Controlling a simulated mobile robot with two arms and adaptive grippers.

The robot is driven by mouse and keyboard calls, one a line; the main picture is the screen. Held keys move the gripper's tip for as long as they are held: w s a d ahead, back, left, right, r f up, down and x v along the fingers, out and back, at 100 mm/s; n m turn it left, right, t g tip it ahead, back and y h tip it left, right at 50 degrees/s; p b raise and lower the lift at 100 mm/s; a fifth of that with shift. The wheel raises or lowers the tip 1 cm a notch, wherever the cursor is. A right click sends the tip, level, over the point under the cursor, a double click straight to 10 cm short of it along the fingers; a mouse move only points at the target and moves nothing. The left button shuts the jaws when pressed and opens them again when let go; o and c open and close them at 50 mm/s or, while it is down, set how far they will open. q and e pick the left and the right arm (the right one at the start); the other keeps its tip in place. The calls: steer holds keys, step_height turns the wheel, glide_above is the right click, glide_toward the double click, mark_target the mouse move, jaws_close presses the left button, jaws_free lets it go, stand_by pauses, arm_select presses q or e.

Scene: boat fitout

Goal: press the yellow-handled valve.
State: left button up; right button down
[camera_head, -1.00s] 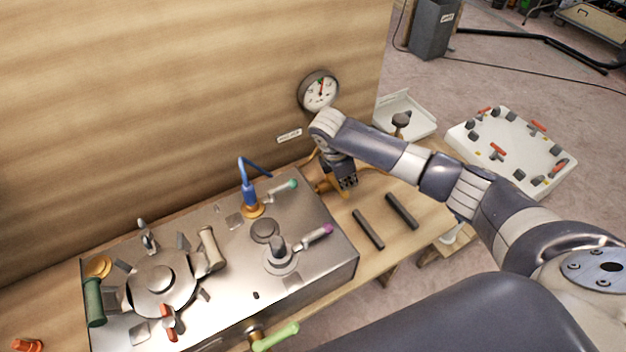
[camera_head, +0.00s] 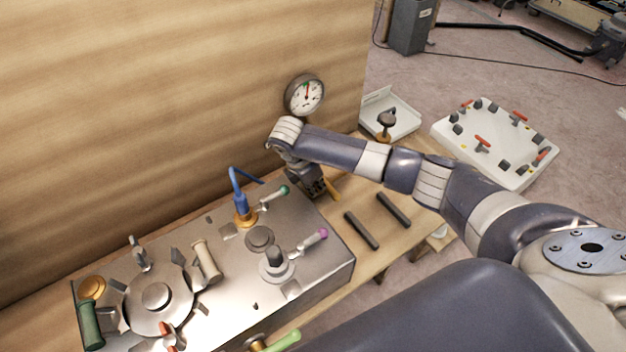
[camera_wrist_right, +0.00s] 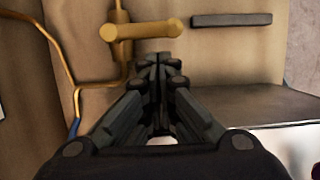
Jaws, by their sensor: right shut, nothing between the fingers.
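The yellow-handled valve (camera_wrist_right: 145,30) shows in the right wrist view as a short yellow bar lying crosswise on a thin upright stem. In the head view a small part of the yellow handle (camera_head: 332,189) shows just right of my right gripper (camera_head: 318,192); the rest is hidden by the hand. In the wrist view my right gripper (camera_wrist_right: 160,62) is shut and empty, its fingertips just below the bar in the picture. I cannot tell whether they touch it. My left gripper is not in view.
A steel box (camera_head: 215,300) with several coloured handles stands left of the hand. Two dark bars (camera_head: 362,230) lie on the wooden bench to the right. A gauge (camera_head: 305,95) is on the wooden wall behind. A thin yellow pipe (camera_wrist_right: 62,55) runs beside the valve.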

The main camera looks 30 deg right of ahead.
mark_target(328, 188)
steer(key=shift+x, duration=2.55)
steer(key=shift+w, duration=0.1)
